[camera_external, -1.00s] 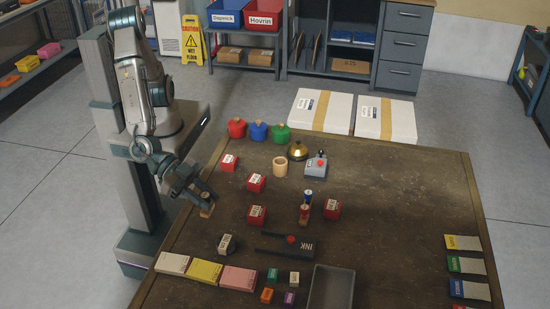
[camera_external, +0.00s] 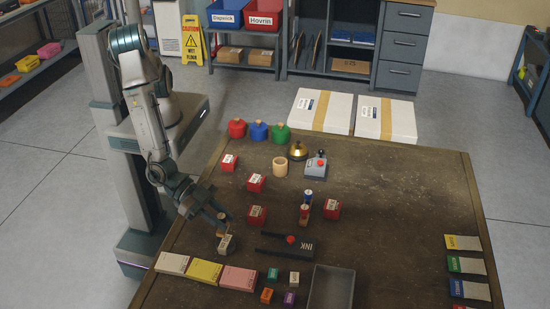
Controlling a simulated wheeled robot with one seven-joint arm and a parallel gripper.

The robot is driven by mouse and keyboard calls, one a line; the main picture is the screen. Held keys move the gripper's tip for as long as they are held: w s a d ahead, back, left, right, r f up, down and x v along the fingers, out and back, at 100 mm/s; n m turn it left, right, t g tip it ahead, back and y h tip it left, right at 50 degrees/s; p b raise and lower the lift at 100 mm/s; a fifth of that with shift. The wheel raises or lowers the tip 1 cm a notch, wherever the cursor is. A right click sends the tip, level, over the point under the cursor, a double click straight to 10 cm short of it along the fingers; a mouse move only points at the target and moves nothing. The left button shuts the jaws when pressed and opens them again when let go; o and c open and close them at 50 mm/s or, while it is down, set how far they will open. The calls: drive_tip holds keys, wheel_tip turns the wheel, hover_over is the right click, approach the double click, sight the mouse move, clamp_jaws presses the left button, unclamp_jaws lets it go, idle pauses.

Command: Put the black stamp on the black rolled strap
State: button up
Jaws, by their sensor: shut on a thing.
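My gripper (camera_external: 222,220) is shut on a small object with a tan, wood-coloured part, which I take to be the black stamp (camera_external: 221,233). My fingers hide most of it. The black rolled strap (camera_external: 227,246), a dark round item with a pale label, lies on the table's left part. My gripper is right above it, and the held stamp overlaps its upper edge in the picture. I cannot tell whether the two touch.
Yellow and pink pads (camera_external: 205,272) lie in a row in front of the strap. Red boxes (camera_external: 257,214) stand behind. The table's right middle is clear.

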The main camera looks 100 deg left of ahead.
drive_tip(key=shift+w+f+p, duration=0.1)
drive_tip(key=shift+f+p, duration=0.2)
drive_tip(key=shift+f, duration=1.75)
drive_tip(key=shift+f, duration=0.15)
drive_tip(key=o, duration=1)
